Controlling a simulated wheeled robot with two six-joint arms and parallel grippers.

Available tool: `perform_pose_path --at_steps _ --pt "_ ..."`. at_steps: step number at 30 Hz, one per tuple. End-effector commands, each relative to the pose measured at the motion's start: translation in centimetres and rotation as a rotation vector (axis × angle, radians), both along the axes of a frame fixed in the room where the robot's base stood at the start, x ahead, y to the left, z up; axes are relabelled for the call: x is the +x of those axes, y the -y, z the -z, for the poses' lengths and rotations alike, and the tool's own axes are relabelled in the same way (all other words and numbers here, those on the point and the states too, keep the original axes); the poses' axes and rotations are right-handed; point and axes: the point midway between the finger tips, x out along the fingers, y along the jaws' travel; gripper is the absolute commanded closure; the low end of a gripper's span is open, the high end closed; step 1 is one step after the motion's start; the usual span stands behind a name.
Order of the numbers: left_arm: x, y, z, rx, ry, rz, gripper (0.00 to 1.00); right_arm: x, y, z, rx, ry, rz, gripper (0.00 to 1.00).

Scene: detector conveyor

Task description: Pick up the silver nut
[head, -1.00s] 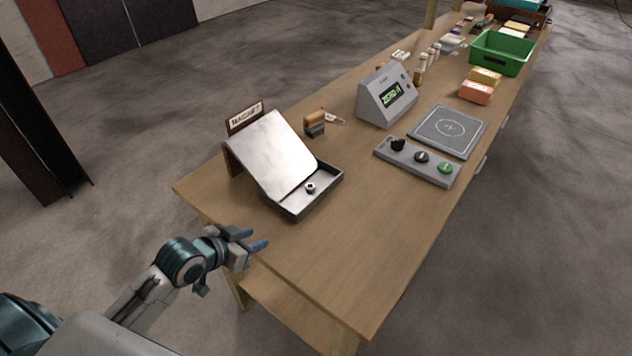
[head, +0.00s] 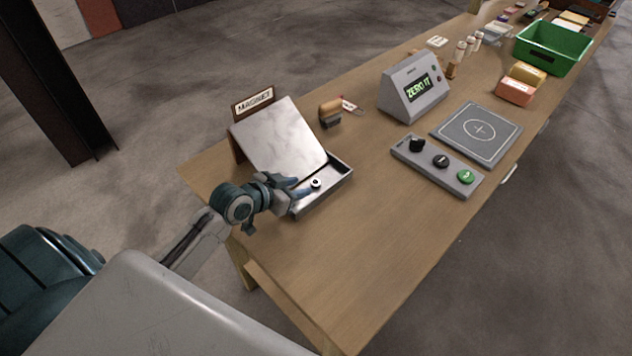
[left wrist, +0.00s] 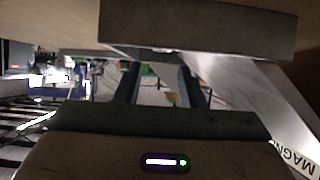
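The silver nut (head: 316,184) lies in the shallow grey tray (head: 341,181) at the foot of the tilted metal plate (head: 283,137), which has a "MAGNET" sign (head: 254,103) behind it. My left gripper (head: 298,185) is at the tray's left side, its fingertips just left of the nut. In the left wrist view the two fingers of this gripper (left wrist: 158,86) stand apart with nothing visibly held between them. I cannot make out the nut in that view. Whether a finger touches the nut cannot be told. My right gripper is not in view.
A green bin (head: 553,50) is farther back. The near table top (head: 330,260) is clear.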

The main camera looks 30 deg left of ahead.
Motion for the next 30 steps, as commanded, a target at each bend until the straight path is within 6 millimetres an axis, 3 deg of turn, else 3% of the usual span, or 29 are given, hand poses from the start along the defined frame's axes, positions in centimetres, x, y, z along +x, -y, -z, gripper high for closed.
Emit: perform_pose_path --at_steps 9,16,25,30 --pt "2.2 0.6 1.1 -0.005 -0.002 -0.002 0.64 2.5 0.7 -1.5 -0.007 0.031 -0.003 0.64" --pt "4.5 1.2 2.7 -0.002 0.0 0.0 0.64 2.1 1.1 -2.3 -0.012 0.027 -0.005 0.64" --pt "4.7 1.4 3.1 0.0 0.0 0.001 0.64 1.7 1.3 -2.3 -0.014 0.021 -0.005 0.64" --pt "4.7 1.3 3.1 0.0 0.0 0.001 0.98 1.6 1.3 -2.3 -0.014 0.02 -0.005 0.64"
